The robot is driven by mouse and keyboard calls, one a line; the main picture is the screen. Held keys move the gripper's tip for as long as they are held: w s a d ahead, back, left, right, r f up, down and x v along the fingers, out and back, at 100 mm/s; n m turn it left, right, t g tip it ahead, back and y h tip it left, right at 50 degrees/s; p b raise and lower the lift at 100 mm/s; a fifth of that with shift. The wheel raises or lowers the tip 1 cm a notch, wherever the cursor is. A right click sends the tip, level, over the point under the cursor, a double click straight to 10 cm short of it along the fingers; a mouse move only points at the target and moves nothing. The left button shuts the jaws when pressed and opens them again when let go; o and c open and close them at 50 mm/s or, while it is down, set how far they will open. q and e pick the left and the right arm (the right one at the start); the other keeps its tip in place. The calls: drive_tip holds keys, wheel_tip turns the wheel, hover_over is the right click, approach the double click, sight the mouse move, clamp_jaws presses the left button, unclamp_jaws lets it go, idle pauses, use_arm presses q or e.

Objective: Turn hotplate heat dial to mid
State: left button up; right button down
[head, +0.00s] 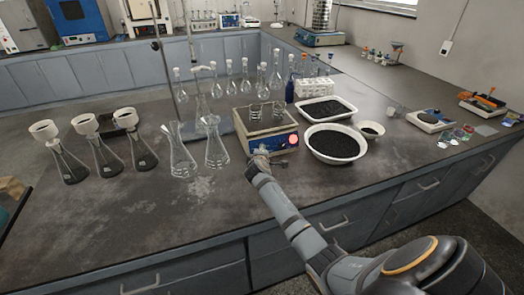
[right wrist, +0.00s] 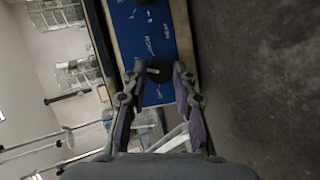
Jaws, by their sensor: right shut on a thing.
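The hotplate (head: 266,126) stands near the front edge of the bench in the head view, with a blue front panel and a pink-red round spot at its right end. In the right wrist view the blue panel (right wrist: 158,32) appears turned on its side, with white markings. A black round dial (right wrist: 159,75) with a small pale mark sits between the fingertips of my right gripper (right wrist: 157,68). My right gripper (head: 260,160) is at the panel's lower left and is shut on the dial. The dial is hidden in the head view. My left gripper is not in view.
Two clear conical flasks (head: 182,155) stand left of the hotplate. A white bowl of dark grains (head: 333,158) and a white tray (head: 327,120) stand to its right. Several funnel-topped flasks (head: 70,165) stand at left. The bench front is clear there.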

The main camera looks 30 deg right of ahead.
drive_tip(key=shift+m, duration=0.3)
drive_tip(key=c, duration=1.1)
unclamp_jaws()
drive_tip(key=shift+o, duration=0.2)
drive_tip(key=shift+a, duration=0.1)
drive_tip(key=v, duration=1.2)
drive_tip(key=shift+w+r, duration=0.1)
